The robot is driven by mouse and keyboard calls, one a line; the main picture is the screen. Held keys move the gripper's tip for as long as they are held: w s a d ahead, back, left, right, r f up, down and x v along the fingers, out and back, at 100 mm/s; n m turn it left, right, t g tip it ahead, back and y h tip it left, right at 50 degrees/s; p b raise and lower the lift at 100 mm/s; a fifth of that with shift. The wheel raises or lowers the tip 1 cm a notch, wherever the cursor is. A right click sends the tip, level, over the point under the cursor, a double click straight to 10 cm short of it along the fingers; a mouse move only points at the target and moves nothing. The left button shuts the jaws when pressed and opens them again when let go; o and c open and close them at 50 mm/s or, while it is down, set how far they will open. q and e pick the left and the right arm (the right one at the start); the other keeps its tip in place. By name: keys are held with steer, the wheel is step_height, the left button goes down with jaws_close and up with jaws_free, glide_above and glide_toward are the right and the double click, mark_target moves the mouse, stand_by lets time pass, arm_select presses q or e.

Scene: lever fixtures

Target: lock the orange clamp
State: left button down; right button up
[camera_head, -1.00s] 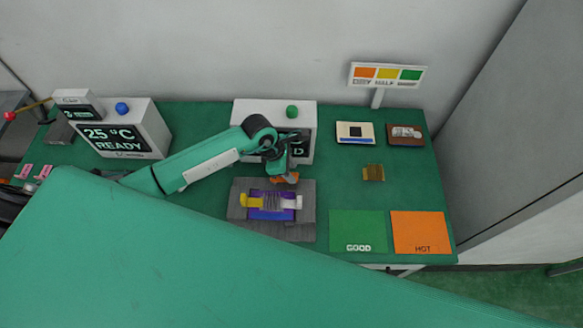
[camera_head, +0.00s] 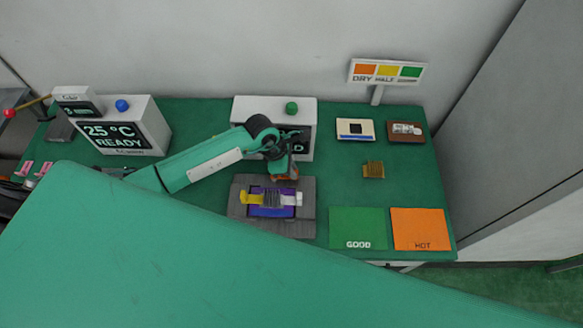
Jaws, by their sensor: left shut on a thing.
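The grey fixture block (camera_head: 237,211) lies at mid-table, with a purple seat (camera_head: 271,211) and a dark finned piece (camera_head: 272,199) on it. A yellow clamp part (camera_head: 250,198) is at its left and a white one (camera_head: 292,199) at its right. My left gripper (camera_head: 283,172) is at the fixture's back edge, shut on the orange clamp (camera_head: 292,174). Only a small orange-brown part of the clamp shows; the gripper hides the rest, and its exact angle cannot be told. My right gripper is not in view.
A gold finned piece (camera_head: 373,170) lies to the right. Green (camera_head: 358,229) and orange (camera_head: 420,229) pads are at front right. A box reading READY (camera_head: 124,130) stands at left.

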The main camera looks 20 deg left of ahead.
arm_select(q)
steer(key=shift+s+f+m+b, duration=0.1)
steer(key=shift+f+m+b, duration=0.2)
steer(key=shift+b, duration=0.35)
steer(key=s+m+g+b, duration=0.1)
steer(key=m+b, duration=0.1)
steer(key=b, duration=0.1)
steer(key=s+m+g+b, duration=0.1)
steer(key=m+b, duration=0.1)
steer(key=b, duration=0.2)
steer(key=s+m+b, duration=0.1)
steer(key=m+b, duration=0.1)
steer(key=b, duration=0.1)
steer(key=shift+a+g+b, duration=0.1)
steer(key=shift+g+b, duration=0.25)
steer(key=shift+g, duration=0.05)
steer(key=shift+s+a+r+m+b, duration=0.1)
steer(key=shift+s+r+m+b, duration=0.2)
steer(key=shift+m+b, duration=0.65)
steer(key=c, duration=1.4)
jaws_free()
steer(key=shift+g, duration=0.3)
